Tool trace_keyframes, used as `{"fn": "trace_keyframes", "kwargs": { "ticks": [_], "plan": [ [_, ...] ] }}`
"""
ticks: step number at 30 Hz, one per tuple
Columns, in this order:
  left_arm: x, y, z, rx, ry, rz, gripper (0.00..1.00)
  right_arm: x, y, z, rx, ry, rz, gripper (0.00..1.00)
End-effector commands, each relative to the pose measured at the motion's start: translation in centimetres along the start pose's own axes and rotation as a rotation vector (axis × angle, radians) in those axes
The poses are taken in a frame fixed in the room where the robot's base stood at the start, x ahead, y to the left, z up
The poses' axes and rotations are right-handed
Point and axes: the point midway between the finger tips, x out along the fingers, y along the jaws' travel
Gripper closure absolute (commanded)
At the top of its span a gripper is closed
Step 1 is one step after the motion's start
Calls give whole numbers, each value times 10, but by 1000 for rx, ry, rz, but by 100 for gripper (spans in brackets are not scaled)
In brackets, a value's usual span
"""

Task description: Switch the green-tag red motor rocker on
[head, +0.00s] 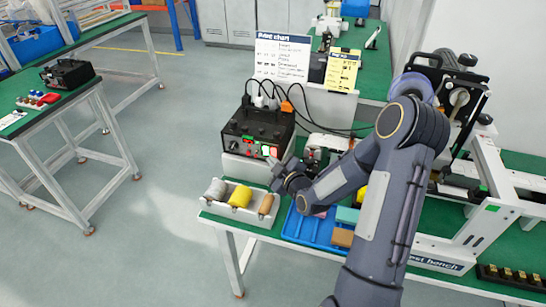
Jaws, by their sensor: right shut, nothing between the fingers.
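A black control box (257,128) with knobs and cables on top stands at the left of the green test bench. Its front carries small coloured parts: a green one (248,138) and a lit red-and-white rocker (268,151) at the right. Which rocker bears the green tag, and how it is tipped, is too small to tell. My right gripper (277,170) is shut and empty, its tips just below and close to the box's lower right front; whether they touch it I cannot tell. My left gripper is not in view.
A white tray (217,203) with grey, yellow and brown items sits below the box. A blue tray (313,232) with blocks lies under my right arm. A white chart (283,57) and yellow card (342,69) stand behind. Open floor lies left, before a side table (55,112).

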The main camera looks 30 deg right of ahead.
Motion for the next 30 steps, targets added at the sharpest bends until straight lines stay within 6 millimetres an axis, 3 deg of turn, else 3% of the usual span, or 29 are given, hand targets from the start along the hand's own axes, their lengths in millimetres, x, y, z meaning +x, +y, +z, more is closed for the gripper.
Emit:
{"fn": "trace_keyframes", "kwargs": {
  "ticks": [18,30],
  "plan": [
    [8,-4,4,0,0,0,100,-11,-9,-7,0,0,-1,100],
    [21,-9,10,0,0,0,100,-37,-29,-27,-1,2,-2,100]
  ]
}}
